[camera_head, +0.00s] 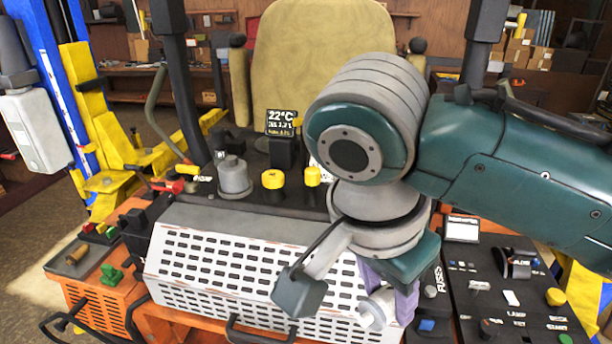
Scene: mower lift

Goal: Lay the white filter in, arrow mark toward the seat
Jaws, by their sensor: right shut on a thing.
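My right gripper (391,298) hangs low right of centre, above the right end of the white slotted cover. Its purple fingers are shut on a small white rounded piece, which looks like the white filter (376,310). The piece is held in front of the cover; the fingers and wrist hide part of it. No arrow mark on it can be made out. The tan seat (318,55) stands behind the machine, partly hidden by my right arm. The place where the filter lies in cannot be made out. My left gripper is not in view.
The white slotted cover (215,260) spans the front. A grey round housing (234,178), yellow caps (272,179) and a small display (281,122) stand behind it. A black control panel (480,262) is at right. A blue and yellow lift post (60,75) stands left.

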